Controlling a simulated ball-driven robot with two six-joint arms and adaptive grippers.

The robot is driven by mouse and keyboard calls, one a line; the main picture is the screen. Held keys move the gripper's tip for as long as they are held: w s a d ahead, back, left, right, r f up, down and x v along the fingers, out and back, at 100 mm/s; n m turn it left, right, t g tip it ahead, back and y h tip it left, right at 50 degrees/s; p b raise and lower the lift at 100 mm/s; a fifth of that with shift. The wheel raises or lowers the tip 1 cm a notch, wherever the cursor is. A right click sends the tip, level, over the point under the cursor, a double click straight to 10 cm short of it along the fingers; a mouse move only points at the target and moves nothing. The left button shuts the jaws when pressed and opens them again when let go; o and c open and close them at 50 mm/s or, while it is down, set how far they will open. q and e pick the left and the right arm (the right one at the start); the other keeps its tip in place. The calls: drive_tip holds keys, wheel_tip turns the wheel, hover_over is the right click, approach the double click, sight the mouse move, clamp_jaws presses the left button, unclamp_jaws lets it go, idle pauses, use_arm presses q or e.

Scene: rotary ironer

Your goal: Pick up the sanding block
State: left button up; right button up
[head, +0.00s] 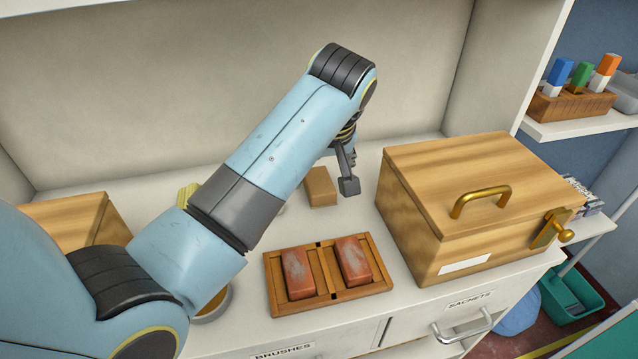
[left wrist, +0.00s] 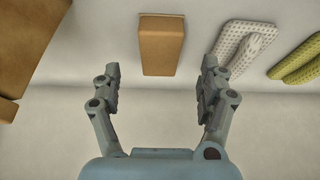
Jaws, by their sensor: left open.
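A plain tan-brown block (head: 320,187), which looks like the sanding block, lies on the white shelf near the back wall. It also shows in the left wrist view (left wrist: 162,45), ahead of the fingertips and between their lines. My left gripper (head: 347,178) is just right of the block in the head view, partly hidden by its own arm. In the left wrist view my left gripper (left wrist: 160,80) is open and empty, its two fingers wide apart on either side of the block's near end. My right gripper is not in view.
A wooden tray (head: 325,300) with two reddish blocks sits in front. A lidded wooden box (head: 445,165) with brass handle stands close on the right. A white knitted item (left wrist: 240,45) and a yellow-green one (left wrist: 298,62) lie beside the block.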

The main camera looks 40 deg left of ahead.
sight(319, 181)
use_arm(q)
drive_tip(key=x, duration=0.4)
drive_tip(key=shift+w+a+f, duration=0.1)
drive_tip(key=shift+f, duration=0.35)
drive_tip(key=c, duration=1.2)
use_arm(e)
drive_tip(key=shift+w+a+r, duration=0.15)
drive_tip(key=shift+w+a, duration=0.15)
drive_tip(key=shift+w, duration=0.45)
use_arm(q)
drive_tip(key=shift+c, duration=0.2)
